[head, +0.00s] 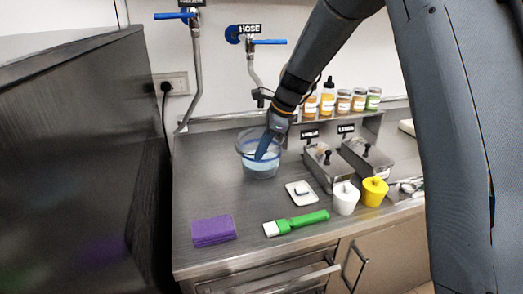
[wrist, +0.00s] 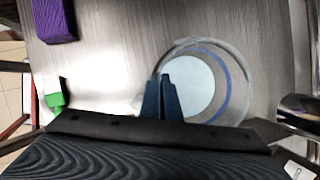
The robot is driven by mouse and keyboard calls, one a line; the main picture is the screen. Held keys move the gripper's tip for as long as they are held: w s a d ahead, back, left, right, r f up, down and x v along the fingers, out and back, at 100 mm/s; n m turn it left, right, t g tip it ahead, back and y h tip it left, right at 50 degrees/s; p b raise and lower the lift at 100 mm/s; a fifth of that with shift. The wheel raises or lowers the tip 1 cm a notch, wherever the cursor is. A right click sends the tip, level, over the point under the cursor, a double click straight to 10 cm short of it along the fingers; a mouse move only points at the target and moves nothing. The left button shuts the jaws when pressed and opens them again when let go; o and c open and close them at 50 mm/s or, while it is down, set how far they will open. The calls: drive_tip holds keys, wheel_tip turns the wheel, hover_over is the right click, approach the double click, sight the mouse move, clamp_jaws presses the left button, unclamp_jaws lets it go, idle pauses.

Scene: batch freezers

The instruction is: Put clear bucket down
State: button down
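The clear bucket (head: 259,166) is a round see-through tub with a blue band and pale contents. It is upright over the left back part of the steel counter; whether its base touches the counter is hard to tell. My gripper (head: 265,150) reaches down from above, its blue fingers at the bucket's rim. In the wrist view, the fingers (wrist: 160,80) are close together with the wall of the bucket (wrist: 234,88) between them, so it looks shut on the wall. The fingers hide part of the near wall.
On the counter (head: 205,185) are a purple sponge (head: 213,230), a green-handled brush (head: 297,223), a small white dish (head: 301,193), white (head: 346,198) and yellow (head: 374,192) tubs, and steel bins (head: 328,166). Bottles stand on a back shelf. A dark machine (head: 80,160) stands left. The counter left of the bucket is clear.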

drive_tip(key=c, duration=2)
unclamp_jaws()
drive_tip(key=shift+r, duration=0.1)
drive_tip(key=b+v, duration=0.3)
drive_tip(key=v, duration=0.9)
drive_tip(key=s+d+f+n+h, duration=0.1)
drive_tip(key=s+d+f+n, duration=0.3)
drive_tip(key=s, duration=0.5)
drive_tip(key=s+d+f+n+h, duration=0.2)
drive_tip(key=s+d+f+n, duration=0.3)
drive_tip(key=s+f+n, duration=0.3)
drive_tip(key=s+d+f+n+h, duration=0.1)
drive_tip(key=s+d+f+n, duration=0.4)
drive_tip(key=s, duration=0.5)
drive_tip(key=shift+s+f+n, duration=0.35)
drive_tip(key=shift+f+n, duration=0.35)
drive_tip(key=shift+f, duration=0.15)
